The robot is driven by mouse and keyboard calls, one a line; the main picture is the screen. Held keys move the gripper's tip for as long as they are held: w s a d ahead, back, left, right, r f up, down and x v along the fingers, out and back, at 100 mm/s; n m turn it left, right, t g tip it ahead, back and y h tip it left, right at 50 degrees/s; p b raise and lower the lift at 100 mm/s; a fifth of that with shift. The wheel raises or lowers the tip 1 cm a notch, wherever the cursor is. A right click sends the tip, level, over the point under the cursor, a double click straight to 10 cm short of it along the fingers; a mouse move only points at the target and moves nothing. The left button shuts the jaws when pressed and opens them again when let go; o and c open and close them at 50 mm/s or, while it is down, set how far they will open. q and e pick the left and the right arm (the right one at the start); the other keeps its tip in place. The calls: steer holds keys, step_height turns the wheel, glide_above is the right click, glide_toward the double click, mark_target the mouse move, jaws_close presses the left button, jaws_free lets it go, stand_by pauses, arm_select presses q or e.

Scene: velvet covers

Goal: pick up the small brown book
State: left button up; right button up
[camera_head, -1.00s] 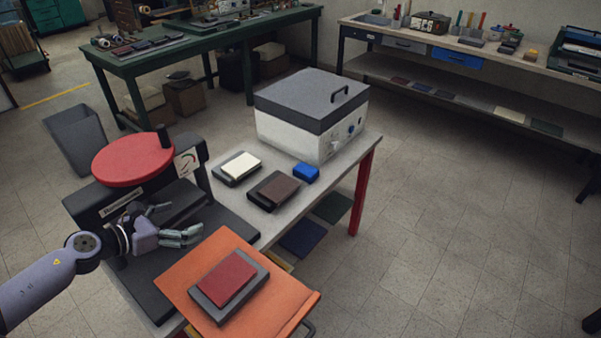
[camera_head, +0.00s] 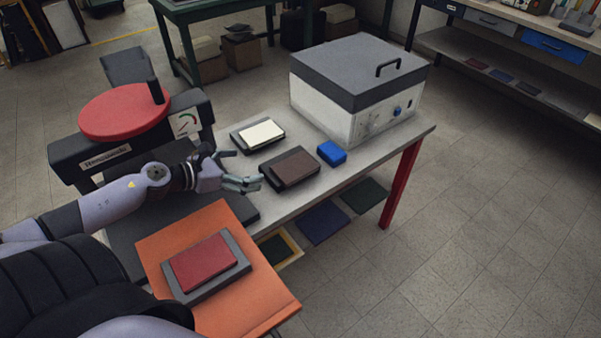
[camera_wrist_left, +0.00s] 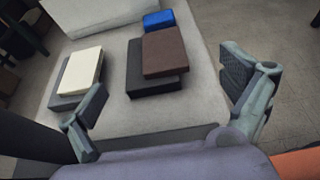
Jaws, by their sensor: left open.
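The small brown book (camera_head: 290,166) lies flat on a dark grey block on the light grey table (camera_head: 395,150). In the left wrist view the brown book (camera_wrist_left: 163,51) is ahead of the open fingers, slightly right of centre, and the dark block (camera_wrist_left: 148,82) shows under its left and near sides. My left gripper (camera_head: 246,180) is open and empty, just left of the book's near-left corner in the head view and apart from it as far as I can tell. It also shows in the left wrist view (camera_wrist_left: 172,103), its fingers spread wide. My right gripper is out of view.
A cream book (camera_head: 261,133) on a dark block lies behind, a blue block (camera_head: 331,153) to the right. A grey-lidded white box (camera_head: 350,95) stands at the back. A press with a red wheel (camera_head: 124,112) is at left.

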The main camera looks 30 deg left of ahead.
arm_select(q)
steer(key=b, duration=0.3)
glide_toward(286, 172)
steer(key=w, duration=0.2)
steer(key=shift+w+d+f, duration=0.2)
steer(key=shift+w+d, duration=0.05)
steer(key=shift+d, duration=0.1)
steer(key=shift+f+x, duration=0.15)
steer(key=shift+x, duration=1.5)
steer(key=shift+f+x, duration=0.1)
steer(key=shift+x, duration=1.5)
steer(key=shift+s, duration=0.15)
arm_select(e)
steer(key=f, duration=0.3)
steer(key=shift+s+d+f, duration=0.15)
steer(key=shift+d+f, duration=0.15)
arm_select(q)
steer(key=shift+c, duration=0.4)
steer(key=c, duration=1.2)
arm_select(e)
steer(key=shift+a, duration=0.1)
